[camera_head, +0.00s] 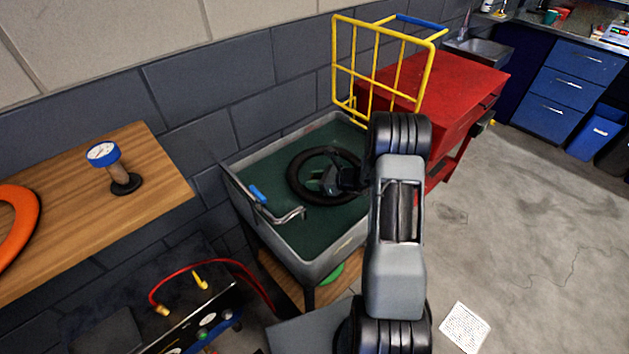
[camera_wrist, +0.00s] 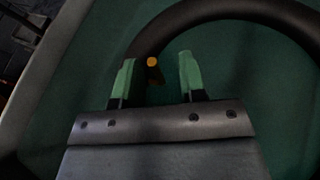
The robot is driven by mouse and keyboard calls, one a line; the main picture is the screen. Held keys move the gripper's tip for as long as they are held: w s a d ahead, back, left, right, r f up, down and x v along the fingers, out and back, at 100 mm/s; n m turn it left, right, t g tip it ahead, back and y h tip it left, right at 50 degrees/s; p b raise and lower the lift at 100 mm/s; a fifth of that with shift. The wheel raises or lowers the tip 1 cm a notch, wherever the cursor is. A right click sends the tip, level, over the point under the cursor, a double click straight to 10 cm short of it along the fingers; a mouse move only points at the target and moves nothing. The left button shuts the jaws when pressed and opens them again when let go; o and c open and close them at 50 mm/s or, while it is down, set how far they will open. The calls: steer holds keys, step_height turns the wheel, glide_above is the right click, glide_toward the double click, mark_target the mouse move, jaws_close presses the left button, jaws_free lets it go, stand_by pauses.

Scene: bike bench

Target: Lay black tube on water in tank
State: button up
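The black tube (camera_head: 297,177) is a ring inside the grey tank (camera_head: 236,183), over dark green water (camera_head: 290,225). It looks flat on the water, but I cannot tell whether all of it touches. My gripper (camera_head: 334,184) is low over the tank, at the ring's right side. In the wrist view, its two green-tipped fingers (camera_wrist: 158,75) stand apart with water showing between them. The tube (camera_wrist: 225,14) arcs beyond the fingertips. A small dark stem with an orange cap (camera_wrist: 152,62) shows between the fingers, touching neither. My gripper hides part of the ring.
A yellow rack (camera_head: 380,70) and red cabinet (camera_head: 465,85) stand behind. A wooden bench (camera_head: 90,215) at left holds a gauge (camera_head: 106,155) and orange ring (camera_head: 28,225). Floor at right is mostly clear.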

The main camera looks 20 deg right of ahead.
steer(key=v, duration=1.4)
steer(key=shift+a+b, duration=0.1)
steer(key=shift+b, duration=0.3)
steer(key=shift+s+f+n, duration=0.2)
steer(key=shift+f+n, duration=0.1)
steer(key=shift+n, duration=0.1)
steer(key=s+a+r+n+g+h, duration=0.1)
steer(key=s+a+n+g+h, duration=0.1)
steer(key=s+a+n+g, duration=0.25)
steer(key=s+a+r+n+g+h, duration=0.1)
steer(key=s+a+n+g+h, duration=0.1)
steer(key=s+n+g, duration=0.35)
steer(key=s+a+r+n+t+h, duration=0.2)
steer(key=s+a+r+n+h, duration=0.1)
steer(key=r+n, duration=0.3)
steer(key=s+a+r+n+t+h+p, duration=0.1)
steer(key=s+a+r+n+t+h, duration=0.1)
steer(key=a+r+n, duration=0.4)
steer(key=s+r+n+h, duration=0.1)
steer(key=n, duration=0.2)
steer(key=shift+s+a+r+n+t, duration=0.2)
steer(key=shift+s+r+n+t, duration=0.1)
steer(key=shift+s+t, duration=0.1)
steer(key=shift+a, duration=0.1)
